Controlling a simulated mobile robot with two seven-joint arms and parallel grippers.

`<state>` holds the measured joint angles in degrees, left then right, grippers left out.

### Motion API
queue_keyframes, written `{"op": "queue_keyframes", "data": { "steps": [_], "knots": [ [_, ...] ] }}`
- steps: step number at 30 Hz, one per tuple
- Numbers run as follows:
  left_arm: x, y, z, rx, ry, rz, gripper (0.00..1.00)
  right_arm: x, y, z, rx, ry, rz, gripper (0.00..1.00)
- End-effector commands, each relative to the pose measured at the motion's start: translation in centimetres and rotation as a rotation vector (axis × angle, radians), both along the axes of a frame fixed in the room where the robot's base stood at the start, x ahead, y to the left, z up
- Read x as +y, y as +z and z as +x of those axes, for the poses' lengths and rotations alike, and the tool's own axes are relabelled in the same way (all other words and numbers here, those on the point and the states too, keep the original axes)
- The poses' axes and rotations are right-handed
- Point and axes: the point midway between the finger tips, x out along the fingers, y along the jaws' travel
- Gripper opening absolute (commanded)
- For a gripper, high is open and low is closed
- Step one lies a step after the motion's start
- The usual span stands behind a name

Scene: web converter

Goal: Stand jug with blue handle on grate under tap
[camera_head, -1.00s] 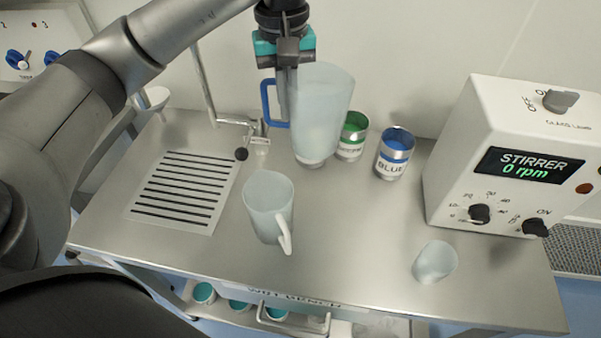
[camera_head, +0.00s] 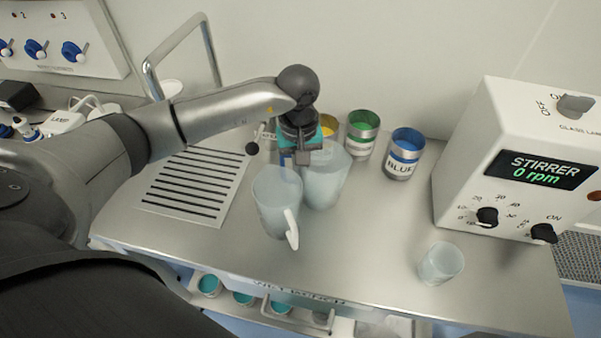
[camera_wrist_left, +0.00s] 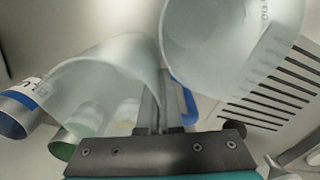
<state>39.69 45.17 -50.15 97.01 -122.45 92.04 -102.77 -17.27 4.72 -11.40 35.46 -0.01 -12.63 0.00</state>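The jug with the blue handle (camera_head: 325,182) is a frosted jug at the middle of the steel bench, close beside a second jug (camera_head: 272,205) with a white handle. My left gripper (camera_head: 301,157) is shut on the blue handle (camera_wrist_left: 182,92), which is partly hidden by the fingers. In the left wrist view the held jug (camera_wrist_left: 95,80) is left of the fingers and the other jug (camera_wrist_left: 225,40) is right of them. Whether the held jug's base touches the bench is unclear. The slotted grate (camera_head: 232,172) is bare, at left. The tap (camera_head: 252,148) is partly behind my arm.
Green (camera_head: 361,135) and blue (camera_head: 402,155) cans stand behind the jugs, with a yellow can (camera_head: 328,125) partly hidden. A small beaker (camera_head: 441,263) is at front right, near the stirrer box (camera_head: 515,165). The white-handled jug stands between the held jug and the grate's front side.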

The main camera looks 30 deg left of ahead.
Motion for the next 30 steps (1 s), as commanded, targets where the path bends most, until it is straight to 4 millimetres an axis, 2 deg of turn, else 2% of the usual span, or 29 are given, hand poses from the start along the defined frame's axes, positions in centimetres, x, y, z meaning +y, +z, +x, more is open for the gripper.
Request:
{"op": "queue_keyframes", "data": {
  "steps": [3, 14, 15, 18, 26, 30],
  "knots": [
    [0.0, -1.1, 0.0, 0.0, 0.0, -0.001, 0.0, 0.0, 0.0, 0.1, -0.002, 0.0, 0.0, 0.5],
    [0.0, -1.5, 0.0, -0.001, -0.001, 0.0, 0.0, 0.2, -0.5, 0.2, -0.003, -0.001, 0.003, 0.5],
    [0.0, -1.4, 0.0, 0.0, -0.001, 0.0, 0.07, 0.2, -0.4, 0.2, -0.004, -0.001, 0.003, 0.5],
    [0.0, -1.4, 0.0, -0.001, -0.001, -0.001, 0.14, 0.3, -0.3, 0.2, -0.004, -0.001, 0.005, 0.5],
    [0.0, -1.3, 0.0, -0.001, -0.001, -0.001, 0.14, 0.4, -0.2, 0.3, -0.005, -0.001, 0.005, 0.5],
    [0.0, -0.2, 0.1, -0.005, -0.001, -0.001, 0.14, 0.4, 0.0, 0.3, -0.005, -0.001, 0.005, 0.5]
  ]
}}
